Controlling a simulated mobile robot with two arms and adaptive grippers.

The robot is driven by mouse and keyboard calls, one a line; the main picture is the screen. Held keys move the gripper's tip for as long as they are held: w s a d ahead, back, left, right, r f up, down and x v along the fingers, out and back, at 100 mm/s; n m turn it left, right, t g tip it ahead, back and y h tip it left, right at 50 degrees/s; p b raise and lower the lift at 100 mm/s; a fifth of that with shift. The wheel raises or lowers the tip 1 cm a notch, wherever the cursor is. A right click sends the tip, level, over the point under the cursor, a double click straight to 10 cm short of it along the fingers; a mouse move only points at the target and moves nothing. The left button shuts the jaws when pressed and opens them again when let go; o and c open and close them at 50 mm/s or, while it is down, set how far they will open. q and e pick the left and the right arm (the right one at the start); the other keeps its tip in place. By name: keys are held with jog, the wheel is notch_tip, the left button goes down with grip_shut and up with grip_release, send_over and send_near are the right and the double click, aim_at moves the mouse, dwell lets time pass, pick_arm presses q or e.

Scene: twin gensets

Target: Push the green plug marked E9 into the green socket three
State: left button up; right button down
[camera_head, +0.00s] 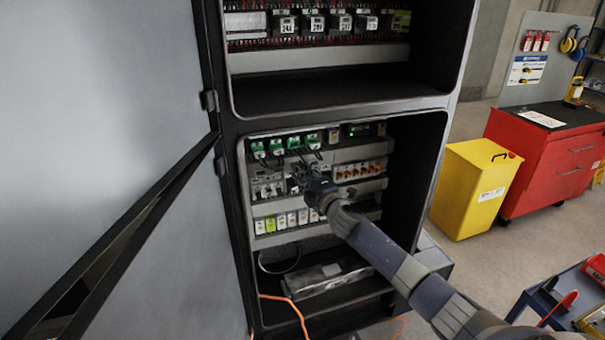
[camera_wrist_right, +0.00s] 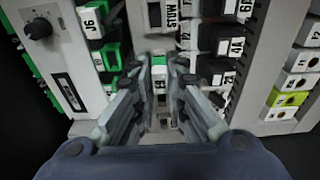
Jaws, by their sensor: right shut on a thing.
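My right gripper (camera_head: 302,176) is at the device rows in the lower cabinet bay. In the wrist view the right gripper (camera_wrist_right: 160,76) is shut on the green plug (camera_wrist_right: 159,60), with a white label, apparently E9, between its fingers. Whether the plug touches anything behind it cannot be told. A row of green sockets, including the third from the left (camera_head: 294,143), runs along the top of the bay, above the gripper. Black leads hang below them. Their numbers are too small to read. Green connectors (camera_wrist_right: 110,56) also show left of the fingers in the wrist view. My left gripper is out of view.
The cabinet door (camera_head: 110,130) stands open at the left. Orange-marked devices (camera_head: 360,171) sit close right of the gripper, and a row of modules (camera_head: 281,221) sits below it. A STOW label (camera_wrist_right: 170,14) shows beyond the fingers. A yellow bin (camera_head: 470,190) stands outside, right.

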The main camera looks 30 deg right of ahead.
jog(key=shift+s+a, duration=0.1)
jog(key=shift+s, duration=0.25)
jog(key=shift+s, duration=0.2)
jog(key=shift+s+a+p, duration=0.25)
jog(key=shift+s+p, duration=0.1)
jog(key=shift+s, duration=0.6)
jog(key=shift+s+a+p, duration=0.2)
jog(key=shift+s+p, duration=0.1)
jog(key=shift+s, duration=0.65)
jog(key=shift+s+a+p, duration=0.25)
jog(key=shift+s+p, duration=0.1)
jog(key=shift+s, duration=0.6)
jog(key=shift+r, duration=0.2)
notch_tip(320, 180, up, 6)
jog(key=p, duration=0.5)
jog(key=shift+p, duration=0.4)
jog(key=shift+w, duration=0.1)
jog(key=shift+w+d+f+b, duration=0.1)
jog(key=shift+w+d+b, duration=0.2)
jog(key=shift+w, duration=0.75)
jog(key=shift+w+d+r+b, duration=0.1)
jog(key=shift+w+d+b, duration=0.15)
jog(key=shift+w, duration=0.85)
jog(key=shift+w+d+f+b, duration=0.1)
jog(key=shift+w+d+b, duration=0.15)
jog(key=shift+w, duration=0.8)
